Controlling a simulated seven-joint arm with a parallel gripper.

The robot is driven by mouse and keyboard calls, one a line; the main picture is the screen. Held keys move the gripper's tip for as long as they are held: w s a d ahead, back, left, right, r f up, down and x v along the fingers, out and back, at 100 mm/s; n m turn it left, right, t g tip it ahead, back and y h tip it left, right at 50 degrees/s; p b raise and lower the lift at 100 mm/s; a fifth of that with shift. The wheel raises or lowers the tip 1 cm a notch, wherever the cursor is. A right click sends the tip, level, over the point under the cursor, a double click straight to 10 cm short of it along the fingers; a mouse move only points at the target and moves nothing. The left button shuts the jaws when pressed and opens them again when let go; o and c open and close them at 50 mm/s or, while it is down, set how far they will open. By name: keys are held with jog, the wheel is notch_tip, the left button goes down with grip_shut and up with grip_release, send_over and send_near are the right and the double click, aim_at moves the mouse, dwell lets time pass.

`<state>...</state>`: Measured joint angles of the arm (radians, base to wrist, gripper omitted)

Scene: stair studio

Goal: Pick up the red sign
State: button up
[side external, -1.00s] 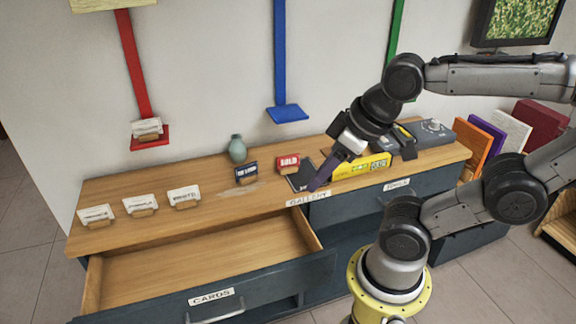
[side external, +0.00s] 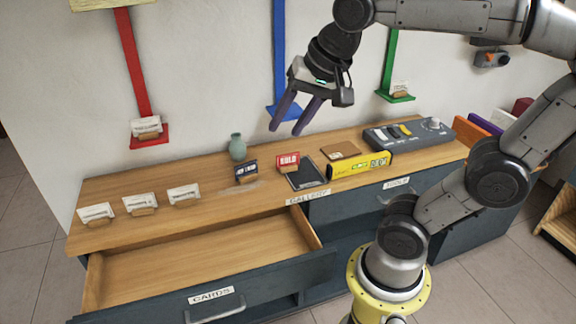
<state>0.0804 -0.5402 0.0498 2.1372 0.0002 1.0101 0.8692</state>
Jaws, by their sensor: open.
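The red sign (side external: 288,161) is a small red card with white lettering. It stands upright in a wooden holder on the counter top, right of a dark blue sign (side external: 246,171). My gripper (side external: 286,130) is above and slightly behind the red sign in the picture, with its two purple-grey fingers spread and pointing down. Nothing is between the fingers. The gripper is clear of the sign.
A black tablet (side external: 307,174) and a yellow box (side external: 359,165) lie right of the sign. A green vase (side external: 237,147) stands behind left. Several white cards line the left counter (side external: 110,232). The cards drawer (side external: 190,262) is pulled open. A blue shelf bracket (side external: 279,50) rises behind my gripper.

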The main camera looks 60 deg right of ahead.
jog(key=w+d+m+g, duration=0.2)
jog(key=w+d+m, duration=0.55)
jog(key=w, duration=0.25)
jog(key=m+g, duration=0.4)
jog(key=m, duration=0.5)
send_over(287, 165)
notch_tip(287, 165, down, 18)
notch_tip(287, 165, down, 13)
jog(key=shift+w+d+f, duration=0.1)
jog(key=shift+f, duration=0.05)
grip_shut()
